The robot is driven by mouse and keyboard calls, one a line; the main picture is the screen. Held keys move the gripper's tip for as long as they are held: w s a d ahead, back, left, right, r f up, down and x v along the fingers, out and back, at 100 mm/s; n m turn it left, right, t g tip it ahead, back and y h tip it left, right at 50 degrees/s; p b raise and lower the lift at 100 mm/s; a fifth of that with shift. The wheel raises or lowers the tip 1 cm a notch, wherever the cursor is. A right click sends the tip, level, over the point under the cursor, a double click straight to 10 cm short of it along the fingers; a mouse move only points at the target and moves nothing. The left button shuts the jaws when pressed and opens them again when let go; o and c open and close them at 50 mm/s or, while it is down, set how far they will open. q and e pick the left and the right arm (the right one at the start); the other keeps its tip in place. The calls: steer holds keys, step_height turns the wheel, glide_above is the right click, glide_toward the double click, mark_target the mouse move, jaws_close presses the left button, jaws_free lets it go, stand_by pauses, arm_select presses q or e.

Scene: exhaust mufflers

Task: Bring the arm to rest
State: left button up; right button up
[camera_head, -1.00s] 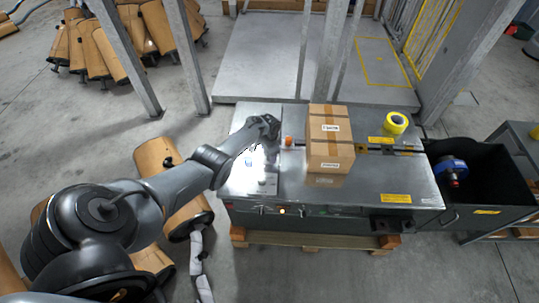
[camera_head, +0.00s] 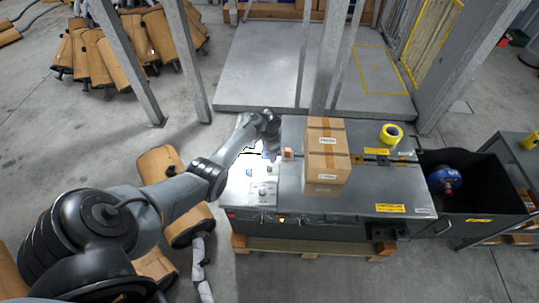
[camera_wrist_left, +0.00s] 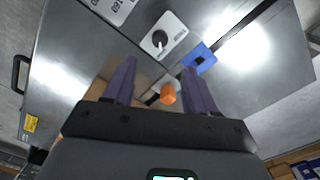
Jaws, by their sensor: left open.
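My left arm reaches in from the left in the head view. Its gripper (camera_head: 270,152) is over the left part of the metal machine top (camera_head: 375,180), pointing down. In the left wrist view the two dark fingers of the left gripper (camera_wrist_left: 159,78) stand apart with nothing held between them. An orange knob or button (camera_wrist_left: 168,94) shows between and beyond the fingers. It also shows in the head view (camera_head: 288,153), just right of the gripper. My right gripper is not in view.
Two stacked cardboard boxes (camera_head: 327,168) stand right of the gripper. A yellow tape roll (camera_head: 391,133) lies farther right. A black bin (camera_head: 487,197) holds a blue part (camera_head: 446,177). Brown mufflers (camera_head: 160,163) lie left of the machine, beneath my arm. Grey posts (camera_head: 186,60) stand behind.

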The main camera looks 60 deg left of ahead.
arm_select(q)
steer(key=shift+r, duration=0.15)
stand_by(0.3)
steer(key=shift+s, duration=0.1)
steer(key=s+d+r+m+t+y, duration=0.1)
steer(key=s+d, duration=0.5)
steer(key=d, duration=0.5)
steer(key=s+d+r+m+t+y, duration=0.15)
steer(key=s+d, duration=0.35)
steer(key=d, duration=0.6)
steer(key=s+d+r+n+t+h, duration=0.1)
steer(key=s+d+r, duration=0.4)
steer(key=s+d, duration=0.15)
steer(key=s+d+r+h, duration=0.2)
steer(key=s+d+r, duration=0.35)
steer(key=d, duration=0.25)
step_height(320, 180, up, 21)
steer(key=p, duration=2.2)
step_height(320, 180, down, 71)
steer(key=b, duration=7.2)
steer(key=shift+w+a+f, duration=0.2)
steer(key=shift+w, duration=0.2)
